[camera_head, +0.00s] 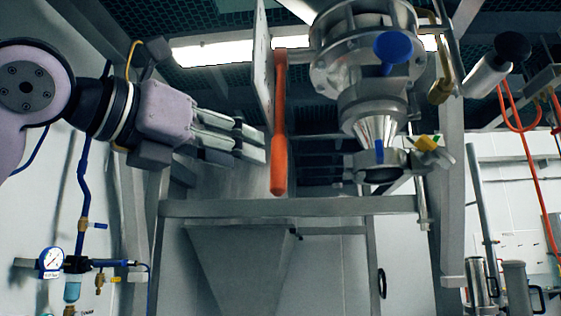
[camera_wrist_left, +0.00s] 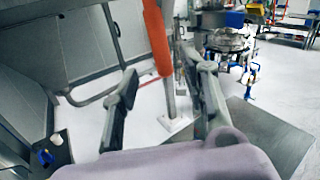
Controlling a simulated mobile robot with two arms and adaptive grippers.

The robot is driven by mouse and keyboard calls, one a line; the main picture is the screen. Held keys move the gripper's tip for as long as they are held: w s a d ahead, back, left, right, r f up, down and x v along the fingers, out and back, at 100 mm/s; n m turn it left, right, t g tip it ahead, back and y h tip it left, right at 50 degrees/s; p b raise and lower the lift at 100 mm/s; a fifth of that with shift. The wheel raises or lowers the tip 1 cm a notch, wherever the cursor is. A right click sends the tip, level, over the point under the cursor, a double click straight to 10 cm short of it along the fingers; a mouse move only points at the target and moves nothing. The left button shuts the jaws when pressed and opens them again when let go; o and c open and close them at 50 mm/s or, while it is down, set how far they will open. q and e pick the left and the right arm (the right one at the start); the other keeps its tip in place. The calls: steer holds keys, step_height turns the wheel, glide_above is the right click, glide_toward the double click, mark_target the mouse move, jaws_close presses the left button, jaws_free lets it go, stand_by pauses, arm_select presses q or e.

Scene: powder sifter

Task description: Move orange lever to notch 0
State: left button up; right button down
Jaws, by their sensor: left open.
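The orange lever (camera_head: 279,125) hangs almost straight down in the head view, beside a pale upright plate (camera_head: 262,60), its thicker grip at the lower end. My left gripper (camera_head: 262,147) comes in from the left with its fingertips close to the lever's left side. In the left wrist view the lever (camera_wrist_left: 157,38) slants down from the top, beyond and between the spread fingers of the gripper (camera_wrist_left: 165,75). The gripper is open and empty; I cannot tell whether it touches the lever. No notch marks are readable. My right gripper is not in view.
A metal sifter outlet (camera_head: 375,120) with a blue knob (camera_head: 392,47) stands right of the lever. A horizontal frame beam (camera_head: 300,206) runs below it. A pressure gauge (camera_head: 51,262) is at lower left, and metal canisters (camera_head: 518,285) at lower right.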

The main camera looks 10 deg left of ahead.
mark_target(273, 164)
arm_select(q)
steer(key=p+x, duration=0.2)
steer(key=x, duration=0.7)
steer(key=shift+w+d+r, duration=0.1)
steer(key=shift+r, duration=0.05)
steer(key=shift+w+d, duration=0.2)
steer(key=shift+w, duration=0.05)
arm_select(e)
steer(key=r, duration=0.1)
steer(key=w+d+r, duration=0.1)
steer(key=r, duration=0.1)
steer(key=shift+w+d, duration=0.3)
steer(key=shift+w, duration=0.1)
arm_select(q)
steer(key=c, duration=0.7)
jaws_close()
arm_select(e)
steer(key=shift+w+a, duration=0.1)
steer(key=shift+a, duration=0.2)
